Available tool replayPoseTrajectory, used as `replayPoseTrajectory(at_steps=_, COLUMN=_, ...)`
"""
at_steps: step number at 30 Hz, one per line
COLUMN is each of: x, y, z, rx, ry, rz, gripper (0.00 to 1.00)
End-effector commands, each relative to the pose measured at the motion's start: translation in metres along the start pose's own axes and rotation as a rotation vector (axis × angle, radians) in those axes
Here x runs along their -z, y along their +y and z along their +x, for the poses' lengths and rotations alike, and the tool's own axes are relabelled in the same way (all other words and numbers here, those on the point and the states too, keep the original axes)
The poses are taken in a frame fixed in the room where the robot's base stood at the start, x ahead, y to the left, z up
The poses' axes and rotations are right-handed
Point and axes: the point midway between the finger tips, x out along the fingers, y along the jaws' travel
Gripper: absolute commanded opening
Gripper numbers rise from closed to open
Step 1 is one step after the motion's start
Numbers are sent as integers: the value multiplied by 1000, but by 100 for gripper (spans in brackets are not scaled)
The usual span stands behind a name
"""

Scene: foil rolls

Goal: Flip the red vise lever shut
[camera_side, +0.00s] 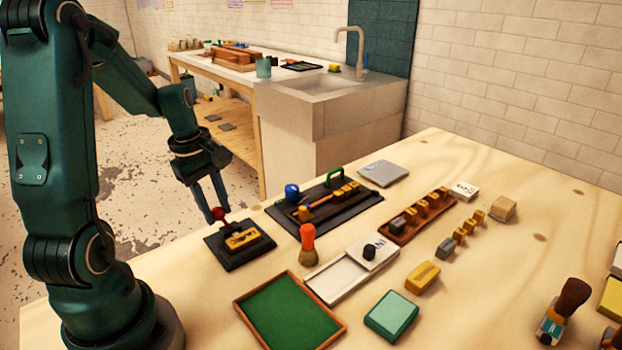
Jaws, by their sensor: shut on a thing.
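The vise (240,246) is a dark square base with a yellow-brass block on top, near the table's back left edge. Its red lever knob (219,213) stands up at the back left of the block. My gripper (218,211) comes down from above, with its two fingers on either side of the red knob. It is shut on the red lever. The fingers hide part of the knob, and the lever's lower end is hard to make out.
A black board (335,212) with a blue knob and green handle lies right of the vise. An orange-topped stamp (308,246) stands close by. A green-lined tray (290,312) is in front, with a white sliding-lid box (338,281) beside it. Bare table lies at front left.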

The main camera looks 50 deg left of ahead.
Motion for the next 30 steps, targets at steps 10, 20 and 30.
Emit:
replayPoseTrajectory(at_steps=10, x=0, y=-3, z=1, rx=-32, ry=-1, rz=-2, gripper=0)
replayPoseTrajectory(at_steps=20, x=0, y=-3, z=1, rx=-31, ry=-1, rz=-2, gripper=64)
replayPoseTrajectory(at_steps=30, x=1, y=-2, z=-11, rx=-36, ry=2, rz=-1, gripper=64)
